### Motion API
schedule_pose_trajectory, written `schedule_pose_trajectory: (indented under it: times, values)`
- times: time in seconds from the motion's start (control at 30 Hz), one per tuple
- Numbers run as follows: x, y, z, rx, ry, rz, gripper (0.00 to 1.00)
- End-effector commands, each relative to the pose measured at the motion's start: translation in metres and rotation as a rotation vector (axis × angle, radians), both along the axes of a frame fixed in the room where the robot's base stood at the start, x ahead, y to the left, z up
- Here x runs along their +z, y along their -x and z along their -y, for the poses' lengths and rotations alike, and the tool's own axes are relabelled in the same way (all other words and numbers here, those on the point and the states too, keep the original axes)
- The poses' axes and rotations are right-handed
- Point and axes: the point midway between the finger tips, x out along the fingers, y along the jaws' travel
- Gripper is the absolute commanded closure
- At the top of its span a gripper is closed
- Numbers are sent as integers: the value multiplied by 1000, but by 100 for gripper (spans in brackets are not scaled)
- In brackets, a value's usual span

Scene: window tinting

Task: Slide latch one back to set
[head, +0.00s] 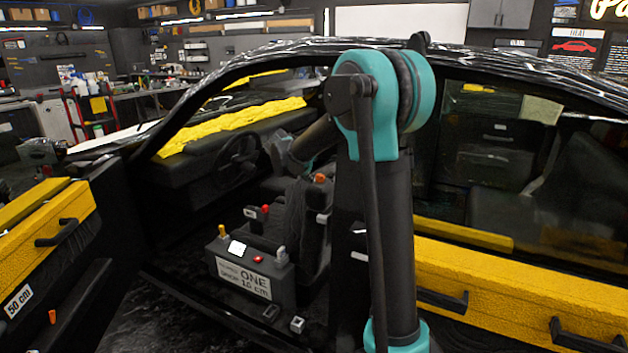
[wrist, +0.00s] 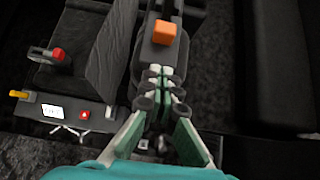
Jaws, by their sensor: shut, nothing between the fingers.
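My gripper (wrist: 159,78) is shut and empty in the wrist view, its fingers together. Just beyond the fingertips is a dark narrow piece with an orange block (wrist: 165,33) on it; I cannot tell whether it is the latch or whether the fingers touch it. A dark box (head: 243,277) in the car has a label reading "ONE" and "10 cm". The box has a yellow bar, a white tag, a red button and a grey knob on top. It also shows in the wrist view (wrist: 84,115) at lower left. In the head view my arm hides the fingers.
A dark seat (head: 304,225) stands behind the box, with a red knob (head: 265,210) beside it. The steering wheel (head: 238,160) is further forward. The open door with yellow trim (head: 50,235) is at left, and the car's yellow-trimmed side (head: 500,290) is at right.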

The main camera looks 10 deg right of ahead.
Motion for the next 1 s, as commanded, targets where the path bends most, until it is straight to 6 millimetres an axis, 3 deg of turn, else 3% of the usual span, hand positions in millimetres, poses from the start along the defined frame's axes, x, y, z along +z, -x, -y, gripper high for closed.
schedule_pose_trajectory:
  times: [0.2, 0.4, 1.0]
  values:
    - [33, 27, -20, 1, -1, -1, 100]
    - [51, 42, -30, -1, 0, -1, 100]
    - [57, 46, -34, -1, -1, -1, 100]
